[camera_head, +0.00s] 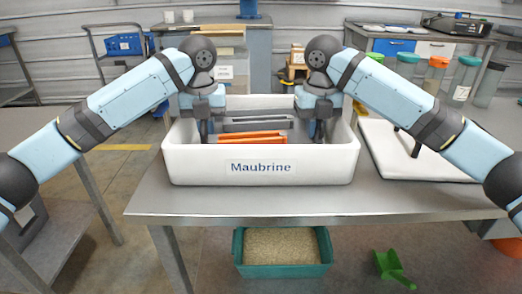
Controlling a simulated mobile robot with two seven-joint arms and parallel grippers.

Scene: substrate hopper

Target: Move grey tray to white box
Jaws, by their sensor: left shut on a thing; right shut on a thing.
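The white box (261,170), labelled "Maubrine", stands on the metal table. The grey tray (255,122) is low inside the box, between my two grippers, and partly hidden by the front wall and the orange things. My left gripper (207,132) points down inside the box at the tray's left end and is shut on it. My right gripper (317,132) points down inside the box at the tray's right end and is shut on it. The fingertips are largely hidden. Whether the tray touches the box floor cannot be told.
Orange long pieces (250,136) lie in the box in front of the grey tray. A white slab (415,155) lies on the table at right, with lidded containers (463,80) behind. A teal bin of grain (283,255) and a green scoop (393,266) are below the table.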

